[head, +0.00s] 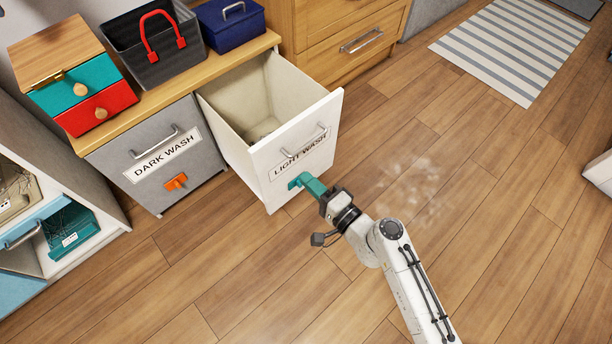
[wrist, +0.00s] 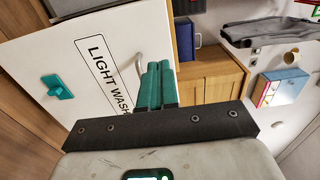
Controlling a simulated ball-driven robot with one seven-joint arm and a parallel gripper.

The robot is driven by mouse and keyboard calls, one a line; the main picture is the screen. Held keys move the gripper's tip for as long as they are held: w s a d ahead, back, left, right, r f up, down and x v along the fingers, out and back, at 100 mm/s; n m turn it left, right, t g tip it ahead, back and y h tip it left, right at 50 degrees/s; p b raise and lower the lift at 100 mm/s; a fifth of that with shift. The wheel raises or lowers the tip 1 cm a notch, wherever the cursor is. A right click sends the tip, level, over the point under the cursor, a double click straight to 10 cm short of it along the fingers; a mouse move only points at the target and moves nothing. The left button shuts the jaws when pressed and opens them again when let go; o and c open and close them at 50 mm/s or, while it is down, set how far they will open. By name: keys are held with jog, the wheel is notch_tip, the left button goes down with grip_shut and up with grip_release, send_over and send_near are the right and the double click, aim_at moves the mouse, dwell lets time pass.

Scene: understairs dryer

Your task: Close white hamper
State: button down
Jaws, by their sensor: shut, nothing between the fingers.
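The white hamper (head: 292,160) is a pull-out bin labelled LIGHT WASH, standing open, tilted out from the wooden-topped cabinet. Its inside shows, with something pale at the bottom. A metal bar handle (head: 304,145) is on its front, and a teal latch (wrist: 57,87) sits low on the panel in the wrist view. My gripper (head: 309,184) has teal fingers, shut and empty, at the lower front of the hamper. The fingers also show in the wrist view (wrist: 154,70), before the panel near the label's end. I cannot tell whether they touch it.
The grey DARK WASH hamper (head: 155,150) beside it is shut, with an orange latch (head: 175,182). A dark basket (head: 152,45), a blue box (head: 230,22) and a coloured drawer box (head: 75,80) stand on top. A striped rug (head: 510,45) lies at upper right. The floor in front is clear.

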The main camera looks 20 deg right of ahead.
aim_at(271, 145)
jog(key=x, duration=1.1)
jog(key=shift+w+a, duration=0.15)
jog(key=shift+w, duration=0.15)
